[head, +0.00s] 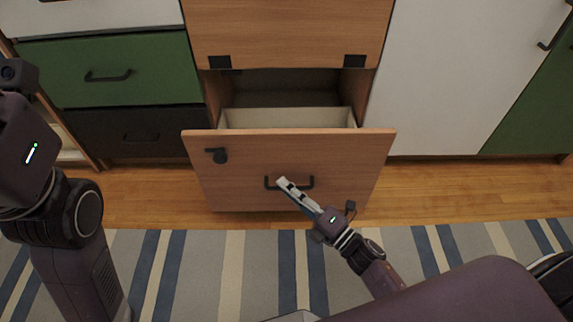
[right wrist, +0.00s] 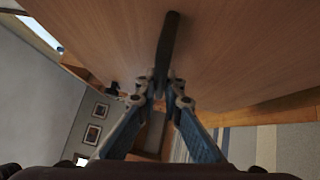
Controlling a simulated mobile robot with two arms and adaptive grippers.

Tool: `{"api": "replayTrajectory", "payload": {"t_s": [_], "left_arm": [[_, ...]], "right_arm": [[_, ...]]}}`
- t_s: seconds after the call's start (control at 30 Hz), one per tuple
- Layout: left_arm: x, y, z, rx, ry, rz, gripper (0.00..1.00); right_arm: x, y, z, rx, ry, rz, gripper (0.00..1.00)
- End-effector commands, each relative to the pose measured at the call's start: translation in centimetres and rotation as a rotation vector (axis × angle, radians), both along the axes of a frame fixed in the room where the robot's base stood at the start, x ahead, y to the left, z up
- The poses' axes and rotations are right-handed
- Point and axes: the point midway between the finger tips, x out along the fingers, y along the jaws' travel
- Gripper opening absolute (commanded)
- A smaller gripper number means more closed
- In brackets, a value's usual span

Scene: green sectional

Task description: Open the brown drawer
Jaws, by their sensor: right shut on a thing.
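The brown drawer (head: 340,165) is pulled out from the wooden cabinet in the head view, and its pale inner walls (head: 290,117) show behind the front panel. A dark bar handle (head: 304,184) is fixed to the middle of the front. My right gripper (head: 284,184) is at this handle, its fingers shut on it. In the right wrist view my right gripper (right wrist: 163,92) closes around the dark handle (right wrist: 168,40) against the wood face. My left arm is at the left of the head view, but its fingers are not visible.
Green (head: 110,70) and black (head: 135,133) drawers are at the left, shut. A white door (head: 455,75) stands at the right. A wooden flap (head: 290,35) sits above the open drawer. Striped rug (head: 190,270) covers the floor in front.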

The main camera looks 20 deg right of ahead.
Motion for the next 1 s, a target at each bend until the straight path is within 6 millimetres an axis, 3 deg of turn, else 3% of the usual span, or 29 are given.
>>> {"api": "replayTrajectory", "payload": {"t_s": [0.13, 0.33, 0.77, 0.8, 0.87, 1.0], "left_arm": [[0.8, 0.1, -0.1, -0.002, 0.031, -0.002, 0.41], [1.2, 0.1, -0.5, -0.004, 0.05, -0.003, 0.41], [1.3, 0.1, -0.7, -0.004, 0.055, -0.004, 0.41], [1.3, 0.1, -0.7, -0.004, 0.056, -0.004, 0.41], [1.3, 0.1, -0.7, -0.004, 0.056, -0.004, 0.41], [1.3, 0.1, -0.7, -0.004, 0.056, -0.004, 0.41]], "right_arm": [[-3.0, 0.8, 0.1, 0.002, 0.004, -0.002, 0.0], [-4.9, 1.3, 0.1, 0.0, 0.001, -0.001, 0.0], [-5.4, 1.5, -0.1, 0.0, 0.001, -0.001, 0.0], [-5.4, 1.5, -0.1, 0.0, 0.001, -0.001, 0.09], [-5.4, 1.5, -0.1, 0.0, 0.001, -0.001, 0.15], [-5.4, 1.5, -0.1, 0.0, 0.0, -0.001, 0.15]]}}
